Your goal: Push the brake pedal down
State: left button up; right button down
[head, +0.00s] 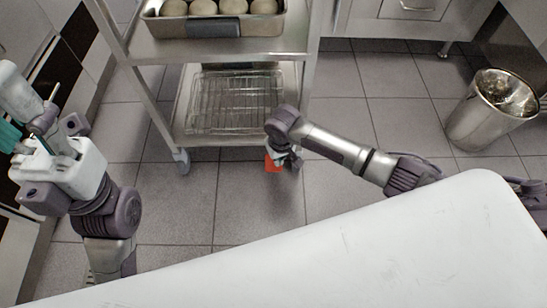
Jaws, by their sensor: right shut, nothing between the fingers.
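The red brake pedal (271,164) shows low at the right front corner of the metal trolley, just above the floor. My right gripper (290,160) is at the pedal and partly covers it from the right. The gripper is shut and holds nothing. I cannot tell whether it touches the pedal or how far the pedal is tilted. My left gripper (36,142) is at the far left edge, well away from the pedal, and its fingers do not show clearly.
The trolley (310,62) has a tray (229,49) of round dough balls on its upper shelf and a wire rack (236,103) on its lower shelf. A metal bin (470,125) stands at the right. Tiled floor (345,195) is clear around the pedal.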

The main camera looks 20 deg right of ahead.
jog(key=r, duration=0.5)
jog(key=shift+s+r, duration=0.3)
jog(key=shift+r, duration=0.1)
